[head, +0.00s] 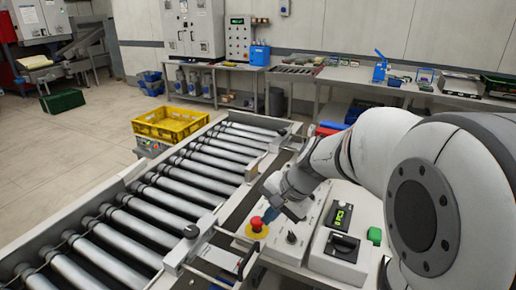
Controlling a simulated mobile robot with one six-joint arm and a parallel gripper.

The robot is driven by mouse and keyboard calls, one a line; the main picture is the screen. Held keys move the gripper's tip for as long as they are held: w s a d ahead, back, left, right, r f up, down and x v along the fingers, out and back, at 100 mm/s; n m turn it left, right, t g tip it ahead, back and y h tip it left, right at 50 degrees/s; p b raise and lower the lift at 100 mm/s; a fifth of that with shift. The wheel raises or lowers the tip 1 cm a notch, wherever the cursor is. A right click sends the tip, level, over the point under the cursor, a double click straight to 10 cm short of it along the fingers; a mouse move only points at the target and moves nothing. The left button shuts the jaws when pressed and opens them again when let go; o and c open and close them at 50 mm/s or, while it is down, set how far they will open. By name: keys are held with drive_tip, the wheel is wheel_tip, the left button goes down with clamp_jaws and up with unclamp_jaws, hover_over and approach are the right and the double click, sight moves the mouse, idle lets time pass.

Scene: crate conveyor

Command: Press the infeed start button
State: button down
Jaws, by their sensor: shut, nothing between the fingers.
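A light control panel (319,206) stands along the right side of the roller conveyor. A red mushroom button (257,224) on a yellow base sits at its near left end. A black knob (291,237) is to the right of it. My gripper (273,203) is shut and empty, pointing down over the panel just behind the red button. I cannot tell whether its tips touch the panel. No infeed start button can be made out; my gripper and wrist cover part of the panel.
The roller conveyor (122,186) runs diagonally across the left, with its rollers bare. A grey box with a green display (341,217) and a green piece (375,236) are right of the panel. A yellow crate (170,124) stands beyond the conveyor. Benches line the back wall.

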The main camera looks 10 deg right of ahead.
drive_tip(key=w+d+r+m+t+y+p, duration=0.1)
drive_tip(key=w+d+m+t+y+p, duration=0.1)
drive_tip(key=w+m, duration=0.5)
drive_tip(key=w+d, duration=0.1)
drive_tip(key=w, duration=0.5)
drive_tip(key=shift+w+d+r+m+t+y+p, duration=0.15)
drive_tip(key=shift+w+d+m+t+y+p, duration=0.15)
drive_tip(key=shift+d+m+p, duration=0.1)
drive_tip(key=shift+s, duration=0.15)
